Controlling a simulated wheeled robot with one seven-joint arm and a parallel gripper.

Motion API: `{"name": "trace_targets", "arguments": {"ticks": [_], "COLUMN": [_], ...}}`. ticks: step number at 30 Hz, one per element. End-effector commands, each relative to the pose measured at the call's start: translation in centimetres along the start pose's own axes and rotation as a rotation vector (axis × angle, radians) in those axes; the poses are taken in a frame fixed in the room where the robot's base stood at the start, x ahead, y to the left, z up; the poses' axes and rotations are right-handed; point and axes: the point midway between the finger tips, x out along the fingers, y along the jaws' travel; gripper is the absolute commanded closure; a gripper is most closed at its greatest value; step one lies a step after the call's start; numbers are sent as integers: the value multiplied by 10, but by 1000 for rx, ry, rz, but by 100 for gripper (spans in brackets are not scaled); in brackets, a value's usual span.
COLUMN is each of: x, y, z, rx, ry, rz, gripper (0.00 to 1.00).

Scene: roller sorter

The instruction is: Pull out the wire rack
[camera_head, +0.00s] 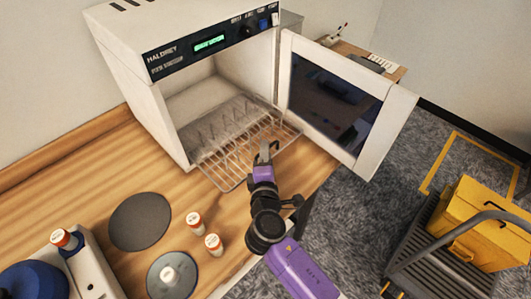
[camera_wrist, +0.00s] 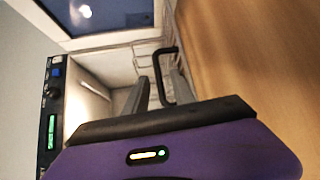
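The wire rack (camera_head: 215,168) sticks partly out of the open white oven (camera_head: 140,60), its front part over the wooden bench. The rack's wires also show in the wrist view (camera_wrist: 143,54). My gripper (camera_head: 266,150) is at the rack's front edge. In the wrist view its two grey fingers (camera_wrist: 160,88) stand apart. A black loop handle (camera_wrist: 166,50) is right at the fingers, and one finger appears to be within or behind the loop. I cannot tell whether they touch.
The oven door (camera_head: 345,100) stands open to the right, close to my arm. On the bench are a dark round disc (camera_head: 140,222), another disc (camera_head: 158,290) and small orange-capped vials (camera_head: 195,223). A yellow crate (camera_head: 485,220) sits on a cart at the right.

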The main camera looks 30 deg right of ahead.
Motion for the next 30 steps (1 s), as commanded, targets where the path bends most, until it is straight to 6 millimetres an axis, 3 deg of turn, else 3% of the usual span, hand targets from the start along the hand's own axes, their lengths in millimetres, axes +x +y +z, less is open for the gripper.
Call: {"name": "trace_targets", "arguments": {"ticks": [15, 30], "x": [-70, -77], "y": [-2, -1], "z": [-1, -1], "rx": [-1, -1], "ry": [3, 2], "rz": [0, 0], "gripper": [69, 69]}}
